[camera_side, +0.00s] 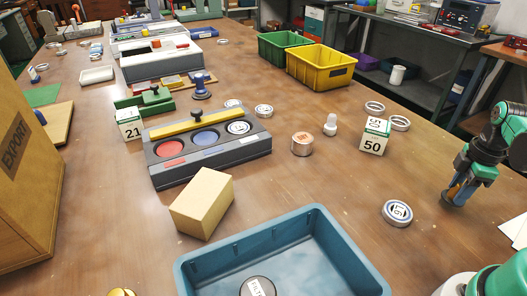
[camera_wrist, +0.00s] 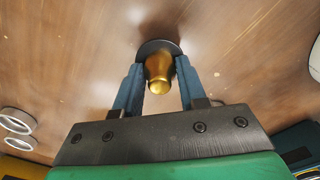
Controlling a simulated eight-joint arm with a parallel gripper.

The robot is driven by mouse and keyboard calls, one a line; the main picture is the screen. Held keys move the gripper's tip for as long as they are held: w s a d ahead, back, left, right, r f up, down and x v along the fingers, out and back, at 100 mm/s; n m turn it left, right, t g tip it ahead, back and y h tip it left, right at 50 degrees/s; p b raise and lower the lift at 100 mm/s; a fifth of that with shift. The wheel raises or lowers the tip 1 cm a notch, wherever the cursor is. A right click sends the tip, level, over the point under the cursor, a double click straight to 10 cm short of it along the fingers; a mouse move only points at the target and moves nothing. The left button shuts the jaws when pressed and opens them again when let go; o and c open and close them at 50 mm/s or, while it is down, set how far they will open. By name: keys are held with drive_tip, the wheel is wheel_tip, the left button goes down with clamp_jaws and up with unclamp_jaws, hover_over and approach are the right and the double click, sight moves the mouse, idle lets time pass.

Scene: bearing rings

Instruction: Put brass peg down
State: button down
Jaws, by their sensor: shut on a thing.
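The brass peg (camera_wrist: 159,67) is between the two blue fingers of my gripper (camera_wrist: 160,78) in the wrist view, and the jaws are shut on it. A dark round disc (camera_wrist: 157,46) shows at the peg's far end, close to the wooden tabletop. In the side view my gripper (camera_side: 452,194) points down at the right of the table, with only a little of the peg showing between the fingers. I cannot tell whether the peg's far end touches the table.
A white-rimmed ring (camera_side: 397,213) lies left of my gripper. Bare table surrounds my gripper.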

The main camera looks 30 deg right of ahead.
sight(460, 186)
drive_tip(key=shift+f, duration=0.9)
drive_tip(key=shift+f, duration=0.1)
drive_tip(key=shift+c, duration=2.4)
unclamp_jaws()
wheel_tip(460, 186, up, 12)
drive_tip(key=shift+f, duration=0.1)
drive_tip(key=shift+w+a+r, duration=0.1)
drive_tip(key=shift+a+r, duration=0.1)
drive_tip(key=w+a+m+t, duration=0.3)
drive_tip(key=w+a+m, duration=0.1)
drive_tip(key=a, duration=0.4)
drive_tip(key=w+a+m+t, duration=0.4)
drive_tip(key=w+a+m, duration=0.1)
drive_tip(key=a, duration=0.4)
drive_tip(key=shift+a+r, duration=0.3)
drive_tip(key=shift+r, duration=0.15)
